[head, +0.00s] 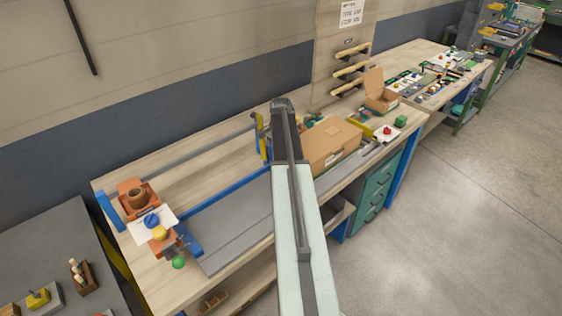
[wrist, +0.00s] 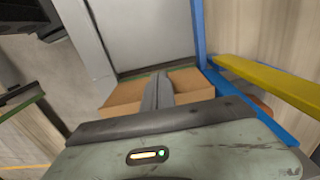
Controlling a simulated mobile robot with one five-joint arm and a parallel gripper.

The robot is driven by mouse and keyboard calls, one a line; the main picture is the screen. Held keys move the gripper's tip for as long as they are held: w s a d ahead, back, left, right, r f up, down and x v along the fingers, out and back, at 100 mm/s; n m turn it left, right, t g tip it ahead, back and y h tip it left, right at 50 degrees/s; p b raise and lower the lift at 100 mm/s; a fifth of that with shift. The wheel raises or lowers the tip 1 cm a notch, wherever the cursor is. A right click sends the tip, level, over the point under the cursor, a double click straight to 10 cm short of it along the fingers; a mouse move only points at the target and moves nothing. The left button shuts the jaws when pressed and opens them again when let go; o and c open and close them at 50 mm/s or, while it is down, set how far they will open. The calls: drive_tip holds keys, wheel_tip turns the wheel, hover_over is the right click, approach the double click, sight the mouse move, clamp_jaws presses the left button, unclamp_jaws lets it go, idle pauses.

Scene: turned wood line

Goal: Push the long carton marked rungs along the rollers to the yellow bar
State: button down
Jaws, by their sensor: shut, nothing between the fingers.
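The long brown carton (head: 332,144) lies on the grey bed (head: 232,222) along the bench, just right of my arm in the head view. No marking is readable on it. A yellow bar (wrist: 272,82) crosses at the right there.
A blue rail (head: 228,190) edges the bed's back. An orange clamp (head: 136,196) and a green ball (head: 178,262) are at its left end. An open box (head: 380,97) and a green drawer unit (head: 376,188) are at right. The bed left of my arm is clear.

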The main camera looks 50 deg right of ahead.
wheel_tip(320, 180, up, 10)
drive_tip(key=p, duration=1)
